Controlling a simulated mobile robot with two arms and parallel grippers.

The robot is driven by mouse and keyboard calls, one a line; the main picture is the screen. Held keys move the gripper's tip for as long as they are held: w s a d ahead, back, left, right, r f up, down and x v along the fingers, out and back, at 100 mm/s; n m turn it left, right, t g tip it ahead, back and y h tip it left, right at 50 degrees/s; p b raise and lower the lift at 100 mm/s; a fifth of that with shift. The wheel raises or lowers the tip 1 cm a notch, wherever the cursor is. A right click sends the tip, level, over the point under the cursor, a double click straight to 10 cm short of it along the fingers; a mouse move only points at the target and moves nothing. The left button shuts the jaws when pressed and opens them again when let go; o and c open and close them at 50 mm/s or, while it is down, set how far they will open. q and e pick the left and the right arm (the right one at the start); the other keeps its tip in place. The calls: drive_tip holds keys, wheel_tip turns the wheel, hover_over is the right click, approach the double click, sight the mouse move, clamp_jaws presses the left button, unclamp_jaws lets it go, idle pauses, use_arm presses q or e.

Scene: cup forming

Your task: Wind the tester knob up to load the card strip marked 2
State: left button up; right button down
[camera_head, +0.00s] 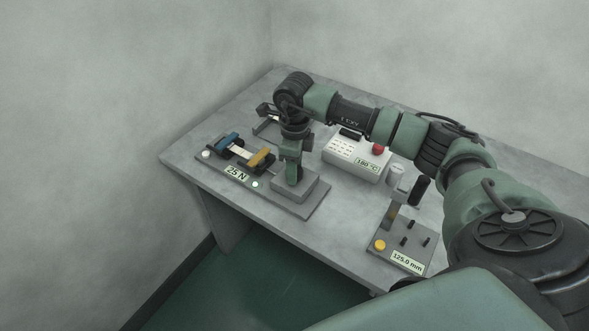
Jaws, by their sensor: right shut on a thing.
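The tester (300,210) lies at the left front of the grey table, with a display reading "25 N". A pale card strip (242,153) spans from its blue clamp (228,140) to its yellow clamp (261,158); any number on it is too small to read. My right gripper (293,178) points down over the grey block (308,187) at the tester's right end. It is shut on the knob there, which the fingers mostly hide. My left gripper is out of view.
A white box (352,160) reading "180 °C", with a red button (378,149), stands behind under my right arm. Walls close in behind and left.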

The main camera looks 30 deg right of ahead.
drive_tip(key=shift+r+m, duration=0.1)
drive_tip(key=shift+m, duration=0.4)
drive_tip(key=c, duration=0.8)
unclamp_jaws()
wheel_tip(320, 180, up, 6)
drive_tip(key=shift+r+b, duration=0.15)
drive_tip(key=shift+b, duration=0.65)
drive_tip(key=shift+r, duration=0.75)
